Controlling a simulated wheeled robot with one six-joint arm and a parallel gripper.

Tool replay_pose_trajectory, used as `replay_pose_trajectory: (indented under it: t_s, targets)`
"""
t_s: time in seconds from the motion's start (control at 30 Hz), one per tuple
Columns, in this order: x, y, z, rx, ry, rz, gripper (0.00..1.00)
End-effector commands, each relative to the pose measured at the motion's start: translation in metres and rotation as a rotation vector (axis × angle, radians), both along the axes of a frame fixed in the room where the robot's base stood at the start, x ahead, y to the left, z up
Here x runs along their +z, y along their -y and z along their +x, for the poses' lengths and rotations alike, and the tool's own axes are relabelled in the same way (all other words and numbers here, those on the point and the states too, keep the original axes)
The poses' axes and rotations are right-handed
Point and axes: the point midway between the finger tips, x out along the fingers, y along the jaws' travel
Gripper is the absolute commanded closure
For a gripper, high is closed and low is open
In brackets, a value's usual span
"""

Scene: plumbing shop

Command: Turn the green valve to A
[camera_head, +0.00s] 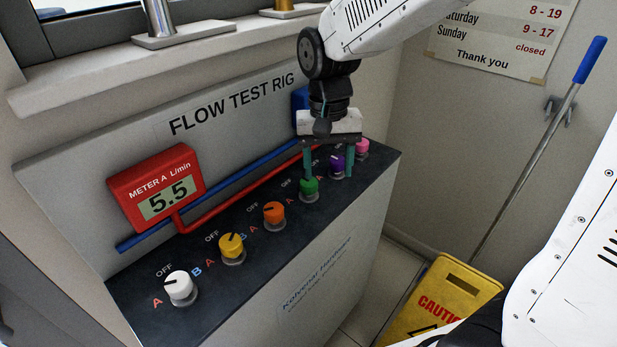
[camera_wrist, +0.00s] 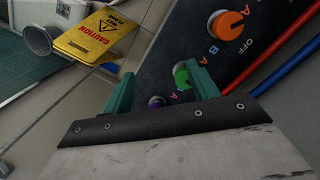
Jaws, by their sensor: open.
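The green valve knob (camera_head: 309,187) sits on the dark top of the test rig, between the orange and purple knobs. My gripper (camera_head: 328,177) is open above this row, with its teal fingers pointing down. In the head view one finger is just above and behind the green knob, the other beside the purple knob. In the wrist view the green knob (camera_wrist: 182,76) shows just inside the right finger and partly behind it. My gripper (camera_wrist: 160,72) is not closed around it, and contact cannot be told. Where the green knob points is not clear.
White (camera_head: 180,287), yellow (camera_head: 231,247), orange (camera_head: 274,213), purple (camera_head: 338,161) and pink (camera_head: 362,147) knobs share the row. A red meter (camera_head: 158,188) reads 5.5. Blue and red pipes run behind the knobs. A yellow caution sign (camera_head: 440,300) stands at right.

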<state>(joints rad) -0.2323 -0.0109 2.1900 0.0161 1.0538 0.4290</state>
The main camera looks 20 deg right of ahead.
Motion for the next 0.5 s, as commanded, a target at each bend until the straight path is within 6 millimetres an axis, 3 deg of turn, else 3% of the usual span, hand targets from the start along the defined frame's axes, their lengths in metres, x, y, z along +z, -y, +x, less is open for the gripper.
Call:
replay_pose_trajectory:
  t_s: [0.1,0.2,0.37,0.5]
  targets:
    - [-0.009,-0.017,0.038,-0.126,0.035,0.002,0.41]
    - [0.002,-0.021,0.056,-0.237,0.091,0.017,0.41]
    - [-0.003,-0.021,0.057,-0.302,0.101,0.018,0.41]
    - [-0.021,-0.022,0.057,-0.303,0.098,0.016,0.41]
